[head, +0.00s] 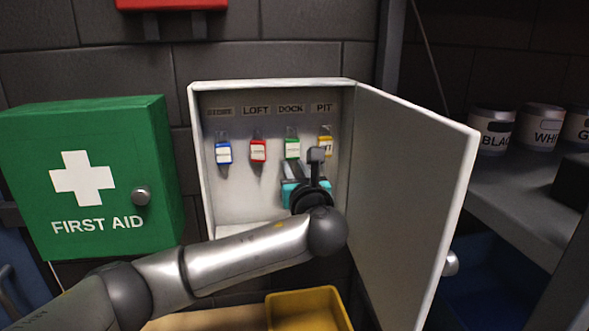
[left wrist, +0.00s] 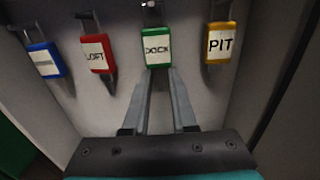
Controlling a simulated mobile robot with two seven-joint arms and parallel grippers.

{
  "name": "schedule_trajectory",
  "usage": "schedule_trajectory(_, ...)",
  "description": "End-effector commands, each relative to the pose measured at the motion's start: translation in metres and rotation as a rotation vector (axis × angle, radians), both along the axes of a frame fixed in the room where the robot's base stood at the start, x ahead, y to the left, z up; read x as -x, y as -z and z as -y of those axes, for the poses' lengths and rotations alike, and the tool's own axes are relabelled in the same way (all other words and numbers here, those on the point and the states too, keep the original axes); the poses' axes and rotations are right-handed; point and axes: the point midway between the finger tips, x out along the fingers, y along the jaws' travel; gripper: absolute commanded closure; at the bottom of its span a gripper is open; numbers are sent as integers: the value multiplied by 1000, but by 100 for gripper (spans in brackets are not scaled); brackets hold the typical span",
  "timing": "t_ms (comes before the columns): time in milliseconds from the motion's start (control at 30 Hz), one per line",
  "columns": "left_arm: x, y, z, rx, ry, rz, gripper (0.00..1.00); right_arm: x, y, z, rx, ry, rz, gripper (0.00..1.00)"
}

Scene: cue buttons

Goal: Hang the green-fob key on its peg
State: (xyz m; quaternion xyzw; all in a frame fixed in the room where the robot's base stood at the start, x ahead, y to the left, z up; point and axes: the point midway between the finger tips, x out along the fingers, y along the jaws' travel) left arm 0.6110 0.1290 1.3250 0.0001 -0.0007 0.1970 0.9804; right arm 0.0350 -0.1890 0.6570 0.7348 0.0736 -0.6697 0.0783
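The green-fob key (head: 292,148) hangs upright under the DOCK label in the open white key cabinet. In the left wrist view its fob (left wrist: 155,50) reads DOCK and hangs from a small peg. My left gripper (head: 292,172) reaches up into the cabinet just below it. In the left wrist view the two fingers (left wrist: 162,75) are a little apart. Their tips end at the fob's lower edge and I see nothing clamped between them. The arm and wrist partly hide this gripper in the head view. My right gripper is out of view.
Blue (head: 223,153), red (head: 258,150) and yellow (head: 326,146) fob keys hang beside it. The cabinet door (head: 415,190) stands open on the right. A green first aid box (head: 90,180) is on the left. A yellow bin (head: 308,310) sits below.

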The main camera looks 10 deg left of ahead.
Motion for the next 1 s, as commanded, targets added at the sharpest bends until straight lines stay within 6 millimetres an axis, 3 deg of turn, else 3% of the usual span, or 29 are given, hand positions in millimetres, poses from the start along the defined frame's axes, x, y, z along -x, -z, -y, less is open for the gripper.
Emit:
schedule_trajectory(200, 0, 0, 0, 0, 0, 0, 51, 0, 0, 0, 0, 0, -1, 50)
schedule_trajectory(567, 5, 1, 3, 0, 2, 0, 51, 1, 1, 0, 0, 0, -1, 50)
schedule_trajectory(767, 29, 1, 13, 2, 5, 1, 51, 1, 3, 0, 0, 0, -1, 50)
schedule_trajectory(1000, 72, 2, 32, 4, 6, -1, 51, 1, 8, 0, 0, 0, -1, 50)
